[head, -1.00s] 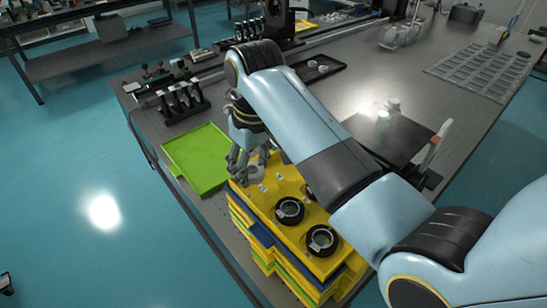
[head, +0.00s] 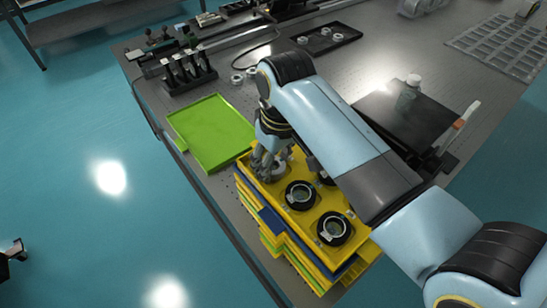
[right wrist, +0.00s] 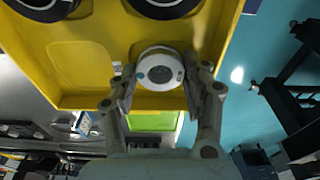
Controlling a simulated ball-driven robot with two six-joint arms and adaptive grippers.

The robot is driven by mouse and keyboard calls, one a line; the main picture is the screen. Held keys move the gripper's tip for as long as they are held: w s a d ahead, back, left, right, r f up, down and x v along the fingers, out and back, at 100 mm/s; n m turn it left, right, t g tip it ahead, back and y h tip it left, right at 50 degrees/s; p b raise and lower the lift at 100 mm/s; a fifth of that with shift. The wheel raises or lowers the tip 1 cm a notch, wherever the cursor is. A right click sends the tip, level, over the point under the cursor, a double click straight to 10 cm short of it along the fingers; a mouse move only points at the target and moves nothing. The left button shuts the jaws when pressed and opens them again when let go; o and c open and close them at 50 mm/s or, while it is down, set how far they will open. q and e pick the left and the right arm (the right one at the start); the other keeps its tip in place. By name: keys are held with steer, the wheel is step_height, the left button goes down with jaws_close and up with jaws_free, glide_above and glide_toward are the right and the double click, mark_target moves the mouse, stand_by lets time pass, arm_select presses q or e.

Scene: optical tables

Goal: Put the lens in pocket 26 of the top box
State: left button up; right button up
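The lens (right wrist: 160,68) is a small white round piece with a dark centre. My right gripper (right wrist: 160,82) has a finger on either side of it and appears shut on it. In the head view the right gripper (head: 268,168) points down at the far end of the yellow top box (head: 305,228), and the lens shows pale beside its fingers (head: 279,172). The lens is over or in the box's end pocket; its height is hard to tell. My left gripper (head: 13,252) shows only as a dark piece at the left edge.
A green tray (head: 212,132) lies beyond the stack. A dark plate (head: 405,118) stands right of the arm.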

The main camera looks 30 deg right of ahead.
mark_target(278, 168)
steer(key=shift+w, duration=0.15)
arm_select(q)
steer(key=shift+w+a, duration=0.15)
steer(key=shift+a, duration=0.25)
steer(key=shift+f+b, duration=0.65)
steer(key=shift+b, duration=0.05)
arm_select(e)
steer(key=r, duration=0.4)
steer(key=s+r, duration=0.1)
steer(key=r, duration=0.7)
steer(key=shift+s+d+r, duration=0.1)
steer(key=shift+s+r, duration=0.05)
steer(key=shift+s, duration=0.15)
